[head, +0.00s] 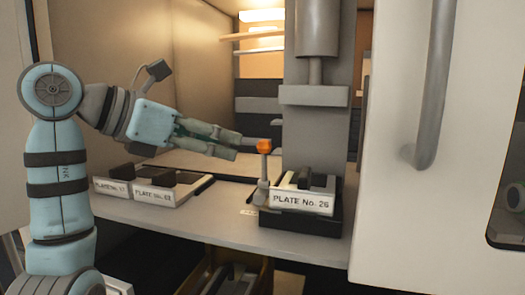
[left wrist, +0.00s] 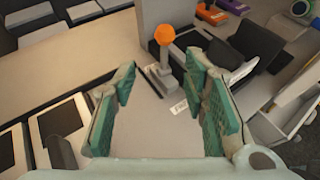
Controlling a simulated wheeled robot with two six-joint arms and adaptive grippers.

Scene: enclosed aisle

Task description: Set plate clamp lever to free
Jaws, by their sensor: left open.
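The clamp lever (head: 264,172) is a short grey stem with an orange ball knob, standing about upright on the bench beside the holder of the plate marked No. 26 (head: 301,200). In the left wrist view the lever (left wrist: 167,60) stands just beyond the fingertips, with a small white label (left wrist: 179,107) near its base; the label's text is too small to read. My left gripper (head: 238,147) is open and empty, to the left of the knob at about its height. The green-padded fingers (left wrist: 158,75) are apart and do not appear to touch the lever. My right gripper is not in view.
Plates marked 17 and another number (head: 154,192) lie at the bench's left. A grey press column (head: 318,125) rises behind plate No. 26. A pale door with a grey handle (head: 436,90) closes off the right. Bare bench (head: 215,212) lies left of the lever.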

